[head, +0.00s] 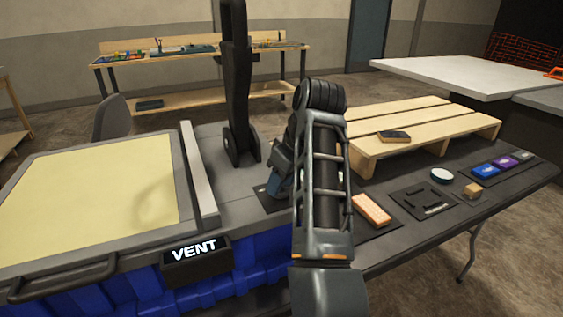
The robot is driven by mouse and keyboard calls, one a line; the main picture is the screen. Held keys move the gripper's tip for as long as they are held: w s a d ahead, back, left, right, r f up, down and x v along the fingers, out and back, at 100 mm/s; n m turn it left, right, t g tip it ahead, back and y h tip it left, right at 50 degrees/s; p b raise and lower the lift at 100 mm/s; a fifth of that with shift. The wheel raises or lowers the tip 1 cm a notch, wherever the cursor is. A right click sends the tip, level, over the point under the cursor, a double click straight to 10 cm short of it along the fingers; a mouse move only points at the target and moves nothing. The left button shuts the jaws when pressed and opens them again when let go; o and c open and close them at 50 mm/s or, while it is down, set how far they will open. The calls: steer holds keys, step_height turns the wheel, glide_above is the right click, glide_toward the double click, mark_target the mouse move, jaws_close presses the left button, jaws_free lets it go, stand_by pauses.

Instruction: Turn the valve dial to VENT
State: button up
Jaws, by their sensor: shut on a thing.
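My arm reaches forward through the middle of the head view, and my gripper (277,188) points down at a dark plate (268,205) on the grey table. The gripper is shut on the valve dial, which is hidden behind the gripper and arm. Small white marks show at the plate's left edge. I cannot see which way the dial points. A black LED sign (195,262) at the table's front edge reads VENT in lit white letters.
Right of my arm are an orange block (371,210), a black tray (424,200), a white round disc (442,175) and a small wooden cube (472,190). A wooden pallet (415,130) lies behind.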

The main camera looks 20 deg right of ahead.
steer(key=shift+n+g+y+p, duration=0.4)
steer(key=shift+n+y+p, duration=0.2)
steer(key=shift+n+p, duration=1.35)
steer(key=o, duration=1)
steer(key=shift+d, duration=0.1)
